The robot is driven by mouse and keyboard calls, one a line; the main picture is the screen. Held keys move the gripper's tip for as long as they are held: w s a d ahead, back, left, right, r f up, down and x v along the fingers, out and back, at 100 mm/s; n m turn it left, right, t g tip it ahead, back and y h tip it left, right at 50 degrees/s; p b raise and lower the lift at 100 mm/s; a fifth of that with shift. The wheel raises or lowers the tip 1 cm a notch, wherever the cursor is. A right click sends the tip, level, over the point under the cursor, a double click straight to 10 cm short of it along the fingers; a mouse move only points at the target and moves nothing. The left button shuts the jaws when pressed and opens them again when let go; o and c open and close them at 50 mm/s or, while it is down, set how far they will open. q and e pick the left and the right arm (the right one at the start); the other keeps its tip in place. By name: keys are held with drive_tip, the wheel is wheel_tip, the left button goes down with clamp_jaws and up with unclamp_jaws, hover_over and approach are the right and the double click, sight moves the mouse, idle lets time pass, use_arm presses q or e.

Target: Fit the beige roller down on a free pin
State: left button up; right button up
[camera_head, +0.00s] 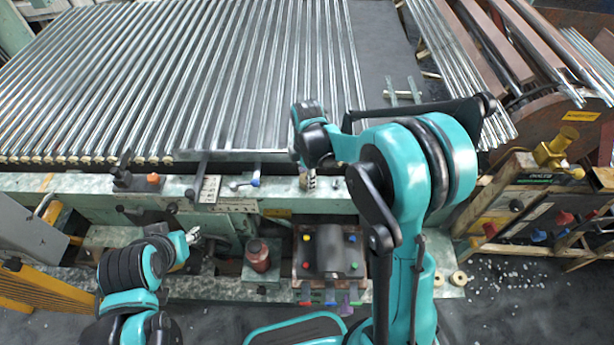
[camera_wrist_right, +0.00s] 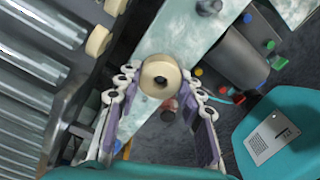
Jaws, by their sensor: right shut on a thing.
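The beige roller (camera_wrist_right: 160,79) sits between the fingertips of my right gripper (camera_wrist_right: 160,86), which is shut on it. In the head view my right gripper (camera_head: 308,182) is over the pale rail in front of the tubes; the roller there is too small to make out clearly. A short dark pin-like post (camera_wrist_right: 209,6) stands on the pale rail beyond the roller in the wrist view. My left gripper (camera_head: 193,236) is low at the left, away from the rail, its jaws unclear.
Glass tubes (camera_head: 230,75) fill the back, with beige rollers (camera_head: 70,159) along their near edge.

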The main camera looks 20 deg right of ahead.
drive_tip(key=shift+f+b, duration=0.55)
drive_tip(key=shift+f, duration=0.15)
drive_tip(key=o, duration=1.2)
drive_tip(key=shift+r, duration=0.1)
drive_tip(key=shift+r, duration=0.1)
wheel_tip(320, 180, up, 12)
drive_tip(key=shift+f, duration=0.1)
drive_tip(key=shift+s, duration=0.1)
drive_tip(key=s+d+m+t, duration=0.1)
drive_tip(key=s+m+t, duration=0.1)
drive_tip(key=s+m, duration=0.3)
drive_tip(key=s+d+f+m+t+b, duration=0.1)
drive_tip(key=s+m+t, duration=0.1)
drive_tip(key=s+m, duration=0.4)
drive_tip(key=s+m+t+b, duration=0.1)
drive_tip(key=s+m+t, duration=0.2)
drive_tip(key=s+m, duration=0.2)
drive_tip(key=shift+s+d+f+m, duration=0.2)
drive_tip(key=shift+m, duration=0.6)
drive_tip(key=shift+s+d+f+m, duration=0.15)
drive_tip(key=shift+s+d+m, duration=0.05)
drive_tip(key=shift+m, duration=0.6)
